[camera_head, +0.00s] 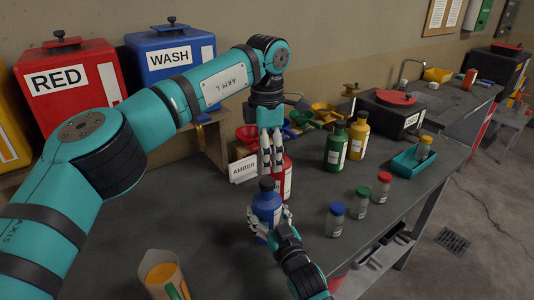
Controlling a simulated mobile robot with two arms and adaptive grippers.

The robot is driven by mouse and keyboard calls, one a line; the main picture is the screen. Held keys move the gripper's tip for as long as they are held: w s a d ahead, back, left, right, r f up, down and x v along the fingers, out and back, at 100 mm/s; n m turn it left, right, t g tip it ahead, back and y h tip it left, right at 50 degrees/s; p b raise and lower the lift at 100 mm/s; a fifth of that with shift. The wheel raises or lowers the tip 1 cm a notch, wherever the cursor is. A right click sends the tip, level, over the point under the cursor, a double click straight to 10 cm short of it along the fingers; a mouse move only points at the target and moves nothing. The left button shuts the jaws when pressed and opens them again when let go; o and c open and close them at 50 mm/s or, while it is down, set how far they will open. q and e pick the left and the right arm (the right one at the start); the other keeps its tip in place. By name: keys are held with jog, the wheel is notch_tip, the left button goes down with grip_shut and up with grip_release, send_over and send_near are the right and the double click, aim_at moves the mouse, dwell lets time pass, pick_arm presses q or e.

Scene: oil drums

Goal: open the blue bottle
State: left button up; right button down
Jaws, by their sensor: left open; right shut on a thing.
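The blue bottle (266,206) stands upright near the middle of the workbench, with its dark cap (267,184) on. My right gripper (268,222) comes from below and is shut around the bottle's lower body, hiding part of it. My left gripper (271,163) points down with its fingers open, just above the cap. A small gap seems to show between its fingertips and the cap. A red bottle (287,180) stands close behind the blue one, partly hidden by my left gripper.
Green (335,148) and yellow (358,137) bottles stand behind to the right. Several small capped jars (359,202) stand at right, near the bench edge. A teal tray (406,164) holds another jar. An AMBER sign (243,169) and coloured funnels (323,112) are behind.

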aim_at(267, 181)
pick_arm(q)
jog(key=shift+f, duration=4)
jog(key=shift+c, duration=0.3)
grip_shut()
jog(key=shift+n, duration=0.7)
jog(key=shift+o, duration=0.5)
grip_release()
jog(key=shift+r, duration=0.15)
